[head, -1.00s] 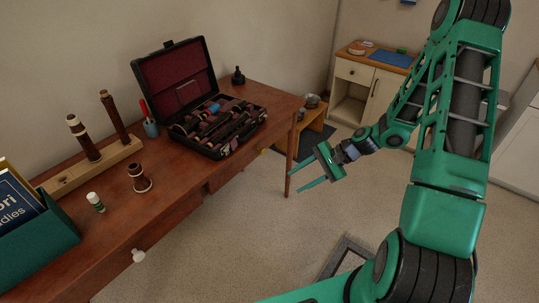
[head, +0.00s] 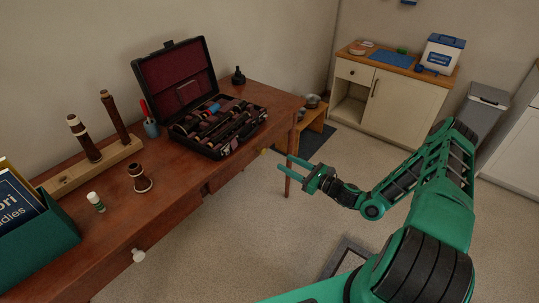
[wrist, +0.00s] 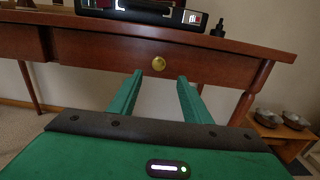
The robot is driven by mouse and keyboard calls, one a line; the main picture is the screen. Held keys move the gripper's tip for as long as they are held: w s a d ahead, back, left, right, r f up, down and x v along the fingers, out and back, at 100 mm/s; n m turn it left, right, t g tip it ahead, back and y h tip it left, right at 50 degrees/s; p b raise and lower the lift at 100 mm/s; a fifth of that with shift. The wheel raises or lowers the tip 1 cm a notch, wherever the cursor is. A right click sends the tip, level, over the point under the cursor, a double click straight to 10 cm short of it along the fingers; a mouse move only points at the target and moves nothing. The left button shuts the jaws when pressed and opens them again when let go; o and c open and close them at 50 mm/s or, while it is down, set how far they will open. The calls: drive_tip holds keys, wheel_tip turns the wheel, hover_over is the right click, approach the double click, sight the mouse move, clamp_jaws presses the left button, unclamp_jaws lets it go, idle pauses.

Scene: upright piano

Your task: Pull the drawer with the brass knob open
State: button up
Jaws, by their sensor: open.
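The brass knob (wrist: 159,63) sits on the front of a brown wooden drawer (wrist: 105,52) under the desk top. In the wrist view the drawer front looks flush with the desk. The knob shows as a small yellow spot in the head view (head: 264,152), below the desk edge. My gripper (head: 285,163) is open and empty, just to the right of the knob and pointing at the desk. In the wrist view its two fingertips (wrist: 160,76) are spread on either side of the knob's line, short of it, with a gap left.
The desk (head: 115,215) carries an open instrument case (head: 215,128), wooden instrument pieces and a green book box (head: 38,240). Another drawer has a white knob (head: 138,255). A low stool with bowls (head: 310,115) stands beyond the desk's far leg.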

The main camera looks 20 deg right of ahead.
sight(265, 152)
drive_tip(key=x, duration=1)
drive_tip(key=shift+w+a, duration=0.15)
drive_tip(key=shift+w, duration=0.05)
